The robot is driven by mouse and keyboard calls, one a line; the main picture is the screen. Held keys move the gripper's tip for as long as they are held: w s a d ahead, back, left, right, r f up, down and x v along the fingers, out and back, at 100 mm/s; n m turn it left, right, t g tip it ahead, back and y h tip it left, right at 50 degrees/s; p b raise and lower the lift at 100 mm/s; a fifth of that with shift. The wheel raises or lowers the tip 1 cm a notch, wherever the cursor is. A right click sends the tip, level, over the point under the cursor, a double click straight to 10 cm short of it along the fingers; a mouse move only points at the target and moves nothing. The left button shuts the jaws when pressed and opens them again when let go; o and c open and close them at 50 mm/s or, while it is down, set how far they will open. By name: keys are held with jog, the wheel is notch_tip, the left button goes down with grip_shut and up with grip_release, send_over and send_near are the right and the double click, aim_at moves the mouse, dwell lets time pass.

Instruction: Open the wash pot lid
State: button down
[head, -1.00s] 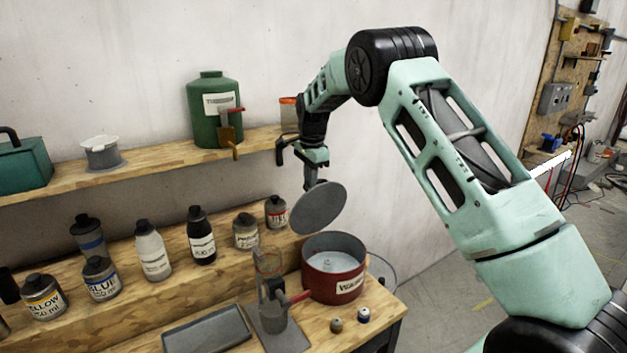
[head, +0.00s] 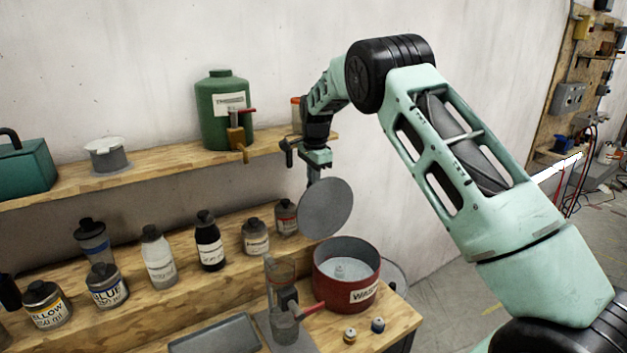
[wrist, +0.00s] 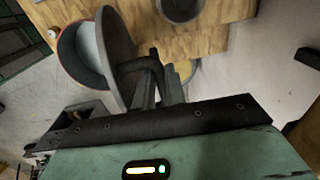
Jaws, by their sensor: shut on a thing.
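The red wash pot (head: 340,290) stands on the bench with its top open and a pale, watery inside showing. Its round grey lid (head: 326,208) is tilted steeply and held above the pot's back left side, apart from the rim. My gripper (head: 315,178) is above the lid, shut on its handle. In the wrist view my gripper (wrist: 160,88) closes on the dark bent handle (wrist: 146,66) of the lid (wrist: 112,50), with the pot (wrist: 72,48) beyond it.
Two small caps (head: 378,325) lie in front. Several paint bottles (head: 208,245) line the step at left. A green canister (head: 222,115) stands on the upper shelf. A grey tray (head: 215,335) lies in front.

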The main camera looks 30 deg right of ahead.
jog(key=c, duration=1.5)
grip_release()
jog(key=shift+s+a+f, duration=0.1)
jog(key=shift+f, duration=0.2)
jog(key=shift+o, duration=0.2)
jog(key=shift+r, duration=0.15)
jog(key=shift+r, duration=0.55)
notch_tip(320, 180, up, 16)
jog(key=s+b, duration=0.1)
jog(key=b, duration=0.2)
jog(key=shift+r, duration=0.15)
jog(key=shift+b, duration=0.3)
